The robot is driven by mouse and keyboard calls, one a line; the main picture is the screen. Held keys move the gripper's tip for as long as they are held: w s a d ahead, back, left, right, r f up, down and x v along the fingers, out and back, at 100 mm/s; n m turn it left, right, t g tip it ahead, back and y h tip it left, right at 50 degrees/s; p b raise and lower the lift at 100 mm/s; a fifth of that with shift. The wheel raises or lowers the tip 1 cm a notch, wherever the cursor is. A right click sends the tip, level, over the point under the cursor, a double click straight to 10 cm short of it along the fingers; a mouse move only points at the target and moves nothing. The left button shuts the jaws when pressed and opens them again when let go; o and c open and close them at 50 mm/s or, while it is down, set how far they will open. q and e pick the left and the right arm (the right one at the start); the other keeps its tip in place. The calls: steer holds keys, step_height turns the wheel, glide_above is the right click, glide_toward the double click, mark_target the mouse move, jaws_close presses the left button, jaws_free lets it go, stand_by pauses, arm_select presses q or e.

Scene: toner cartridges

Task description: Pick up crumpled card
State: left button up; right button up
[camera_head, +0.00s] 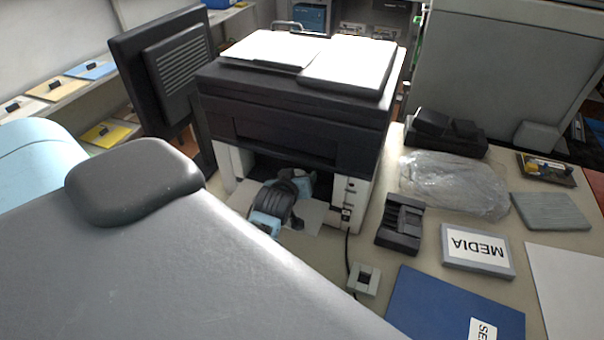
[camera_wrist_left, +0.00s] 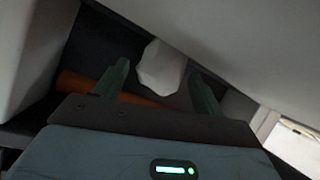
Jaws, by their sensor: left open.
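The crumpled card (camera_wrist_left: 162,68) is a small white faceted lump in a dark recess in the left wrist view. My left gripper (camera_wrist_left: 158,69) is open, with one green finger on each side of the card. The fingertips look close to it; I cannot tell whether they touch it. In the head view, a dark ribbed part with light blue pieces (camera_head: 285,200), which looks like my left wrist, is at the open front of the black and white printer (camera_head: 295,125). The card and fingertips are hidden there. My right gripper is not in view.
An orange bar (camera_wrist_left: 100,86) lies beside the card, partly behind a finger. Pale walls close in on the recess. Right of the printer are a black holder (camera_head: 401,224), a MEDIA box (camera_head: 478,249), a clear plastic bag (camera_head: 455,184) and a blue folder (camera_head: 440,305).

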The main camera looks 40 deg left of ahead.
arm_select(q)
steer(key=shift+s+d+r, duration=0.15)
steer(key=shift+s, duration=0.2)
steer(key=shift+c, duration=0.7)
steer(key=shift+w, duration=0.1)
steer(key=c, duration=0.9)
